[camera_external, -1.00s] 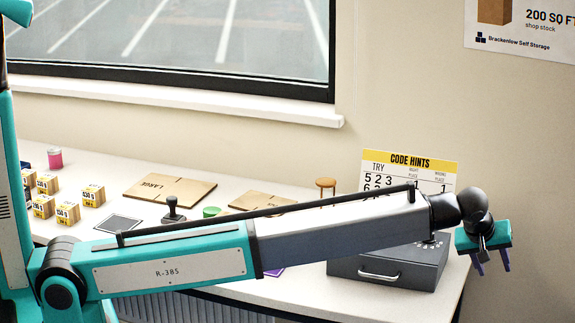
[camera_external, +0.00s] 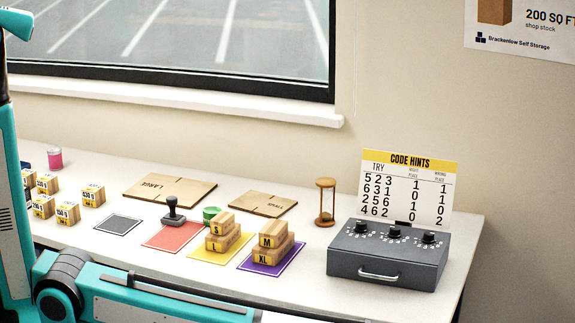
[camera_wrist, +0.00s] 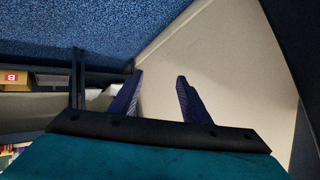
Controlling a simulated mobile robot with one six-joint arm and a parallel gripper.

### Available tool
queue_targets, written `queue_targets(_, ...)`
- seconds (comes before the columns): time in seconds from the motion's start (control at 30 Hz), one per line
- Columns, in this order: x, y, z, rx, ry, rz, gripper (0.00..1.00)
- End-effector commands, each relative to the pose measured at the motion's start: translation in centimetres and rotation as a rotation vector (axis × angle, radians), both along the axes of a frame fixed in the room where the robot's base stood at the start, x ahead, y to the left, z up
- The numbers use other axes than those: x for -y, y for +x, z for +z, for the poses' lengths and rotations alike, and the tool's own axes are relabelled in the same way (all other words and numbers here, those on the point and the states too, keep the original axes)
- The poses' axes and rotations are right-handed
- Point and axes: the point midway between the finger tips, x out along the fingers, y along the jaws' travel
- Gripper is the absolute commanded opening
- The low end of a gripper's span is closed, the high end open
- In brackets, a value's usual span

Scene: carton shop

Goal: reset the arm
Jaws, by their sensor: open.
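My gripper (camera_wrist: 158,80) shows in the wrist view with its two purple fingers apart and nothing between them. Behind the fingers is a pale, flat surface, with a blue speckled surface at the upper left. In the external view my arm runs low along the bottom edge and its end is out of the picture, so the gripper does not show there.
My arm is below the tabletop's front edge.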

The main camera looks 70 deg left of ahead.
Motion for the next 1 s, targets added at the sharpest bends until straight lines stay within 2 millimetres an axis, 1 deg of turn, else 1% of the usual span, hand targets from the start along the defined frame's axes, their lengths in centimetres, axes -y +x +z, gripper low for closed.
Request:
queue_targets(0.03,-0.4,-1.3,-1.3,-0.012,0.040,-0.034,0.43)
queue_targets(0.07,-0.5,-1.9,-2.1,-0.018,0.067,-0.058,0.43)
queue_targets(0.2,-2.4,-5.0,-6.0,-0.069,0.178,-0.139,0.43)
queue_targets(0.27,-3.2,-6.4,-7.6,-0.092,0.225,-0.176,0.43)
queue_targets(0.3,-3.8,-7.4,-8.7,-0.108,0.256,-0.203,0.43)
queue_targets(0.4,-5.0,-9.5,-10.9,-0.140,0.323,-0.261,0.43)
queue_targets(0.6,-6.8,-12.6,-14.0,-0.188,0.418,-0.349,0.43)
queue_targets(0.87,-8.6,-15.9,-16.7,-0.236,0.508,-0.439,0.43)
queue_targets(0.9,-9.6,-16.2,-17.0,-0.258,0.497,-0.416,0.43)
queue_targets(1.0,-11.5,-17.3,-17.8,-0.304,0.480,-0.380,0.43)
